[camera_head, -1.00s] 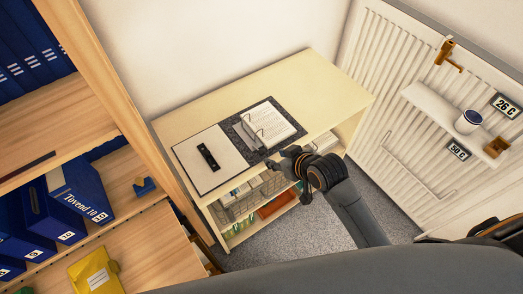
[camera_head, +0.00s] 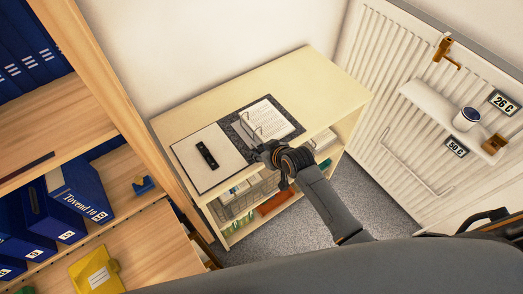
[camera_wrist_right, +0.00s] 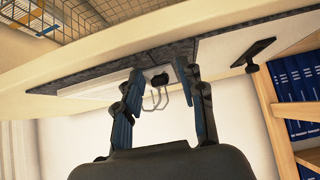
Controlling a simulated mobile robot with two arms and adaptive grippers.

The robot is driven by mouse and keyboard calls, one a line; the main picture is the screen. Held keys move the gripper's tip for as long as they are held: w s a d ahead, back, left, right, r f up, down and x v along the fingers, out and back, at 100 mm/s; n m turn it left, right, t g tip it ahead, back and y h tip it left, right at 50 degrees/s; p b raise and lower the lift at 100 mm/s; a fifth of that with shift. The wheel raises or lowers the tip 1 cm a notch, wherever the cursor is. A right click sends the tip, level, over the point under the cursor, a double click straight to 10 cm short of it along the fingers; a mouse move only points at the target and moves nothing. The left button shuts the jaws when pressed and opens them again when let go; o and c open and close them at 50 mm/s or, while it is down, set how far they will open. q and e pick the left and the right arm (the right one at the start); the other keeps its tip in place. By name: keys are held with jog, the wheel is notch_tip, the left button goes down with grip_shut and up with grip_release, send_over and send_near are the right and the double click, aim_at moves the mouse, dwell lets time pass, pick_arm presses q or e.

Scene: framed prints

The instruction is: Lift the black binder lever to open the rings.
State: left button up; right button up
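The open binder (camera_head: 212,178) lies on top of a low cream cabinet. Its right half has a grey speckled cover (camera_head: 294,132), a paper stack (camera_head: 268,117) and metal rings (camera_head: 250,124). In the right wrist view, the rings (camera_wrist_right: 152,105) and a small dark part (camera_wrist_right: 160,79), apparently the lever, show between the fingers. My right gripper (camera_head: 264,148) is at the binder's front edge, by the spine. Its fingers (camera_wrist_right: 160,70) are apart around that dark part, and I cannot tell whether they touch it. The arm hides part of the binder's edge. My left gripper is out of view.
A black bar (camera_head: 208,156) sits on the binder's left panel. The cabinet top (camera_head: 310,75) is clear behind and to the right. Wire baskets (camera_head: 240,198) fill the shelf below.

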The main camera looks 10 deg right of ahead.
aim_at(254, 146)
grip_shut()
jog(key=r+g+p, duration=0.1)
jog(key=p, duration=0.2)
jog(key=w+r+g+h+p, duration=0.1)
jog(key=g+p, duration=0.1)
jog(key=p, duration=0.1)
jog(key=shift+w+a+r, duration=0.1)
jog(key=shift+a+r, duration=0.1)
jog(key=shift+w+a+r+g+h+p, duration=0.2)
jog(key=shift+w+g+h+p, duration=0.25)
jog(key=shift+g+p, duration=0.4)
jog(key=shift+w+g+h, duration=0.1)
jog(key=shift+g+h, duration=0.15)
jog(key=shift+g, duration=0.3)
jog(key=shift+w+a+g+b, duration=0.15)
jog(key=shift+w+g+b, duration=0.05)
jog(key=shift+g+b, duration=0.25)
jog(key=g+b, duration=0.1)
jog(key=b, duration=0.4)
jog(key=w+g+h+b, duration=0.1)
jog(key=g+b, duration=0.1)
jog(key=b, duration=0.3)
jog(key=w+a+g+h+b, duration=0.1)
jog(key=g+b, duration=0.1)
jog(key=b, duration=0.3)
jog(key=shift+w, duration=0.2)
jog(key=shift+w+a+r+g+h+b, duration=0.1)
jog(key=shift+r+g+h+b, duration=0.2)
jog(key=shift+b, duration=1.15)
